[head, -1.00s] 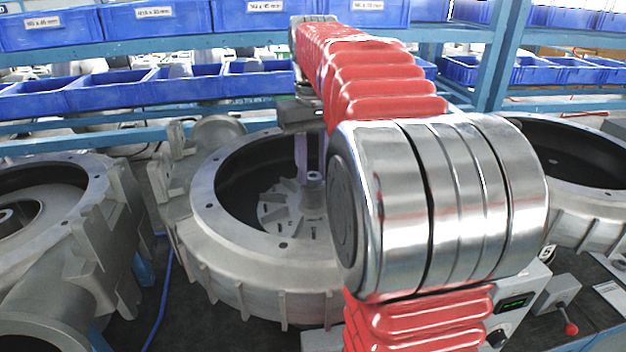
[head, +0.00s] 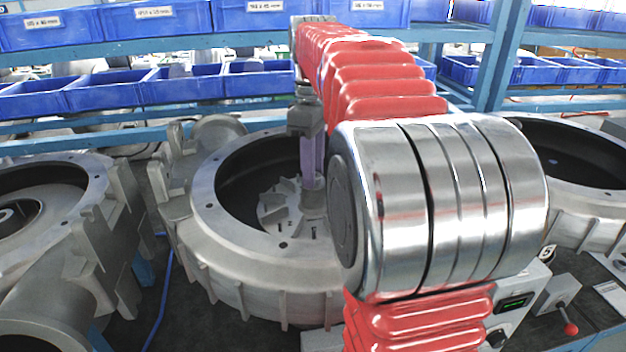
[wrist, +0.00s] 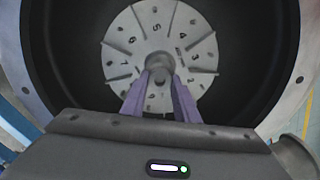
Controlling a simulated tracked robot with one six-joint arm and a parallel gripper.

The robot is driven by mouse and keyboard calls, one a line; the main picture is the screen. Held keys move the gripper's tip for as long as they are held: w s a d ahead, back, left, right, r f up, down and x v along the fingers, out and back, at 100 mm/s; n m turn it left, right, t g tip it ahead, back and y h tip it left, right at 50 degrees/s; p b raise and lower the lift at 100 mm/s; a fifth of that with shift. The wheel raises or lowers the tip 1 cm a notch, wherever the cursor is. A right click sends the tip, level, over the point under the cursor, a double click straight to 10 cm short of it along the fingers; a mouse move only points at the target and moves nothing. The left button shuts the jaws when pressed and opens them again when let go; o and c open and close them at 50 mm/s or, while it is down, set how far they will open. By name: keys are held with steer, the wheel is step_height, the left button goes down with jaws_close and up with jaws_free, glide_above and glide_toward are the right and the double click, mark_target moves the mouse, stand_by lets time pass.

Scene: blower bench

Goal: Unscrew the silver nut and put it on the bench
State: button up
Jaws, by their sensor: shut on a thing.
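The silver nut (wrist: 160,64) sits at the middle of a round numbered impeller (wrist: 190,50) inside the blower housing, as the wrist view shows. My gripper (wrist: 159,76) points at the hub, with its purple fingers shut on the nut from both sides. In the head view my gripper (head: 313,183) reaches down into the open housing (head: 250,262), and its fingers hide most of the nut. The impeller (head: 275,212) shows in part below the fingers. I cannot tell how far the nut is unscrewed.
The housing's flanged rim surrounds my gripper. Another housing (head: 45,240) stands on the left and one (head: 575,205) on the right. A control box (head: 515,303) and a red-knobbed lever (head: 570,328) are at the front right. Blue bins (head: 160,25) line the shelves behind.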

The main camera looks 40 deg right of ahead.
steer(key=n, duration=0.6)
steer(key=shift+n, duration=0.3)
steer(key=n, duration=0.7)
steer(key=o, duration=0.8)
